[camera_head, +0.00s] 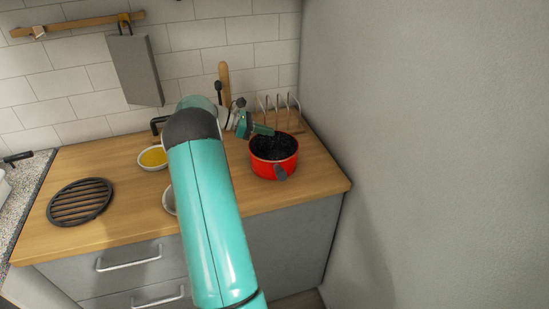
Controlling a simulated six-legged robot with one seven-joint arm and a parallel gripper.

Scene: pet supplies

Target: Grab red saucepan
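The red saucepan (263,169) stands upright on the wooden worktop near its right end. Its inside is dark and speckled, and a short grey handle (281,173) points toward the camera. My teal arm reaches up from the bottom of the view and bends to the right. My gripper (268,131) is small in the view, at the far left rim of the saucepan as seen from here. I cannot tell whether it touches the rim, and its fingers are too small to read as open or shut.
A rack of metal loops (289,103) stands behind the saucepan, and a grey wall (430,150) is close on the right. A bowl with yellow contents (152,158) and a round black trivet (79,201) lie to the left. Another pale bowl is partly hidden by my arm.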

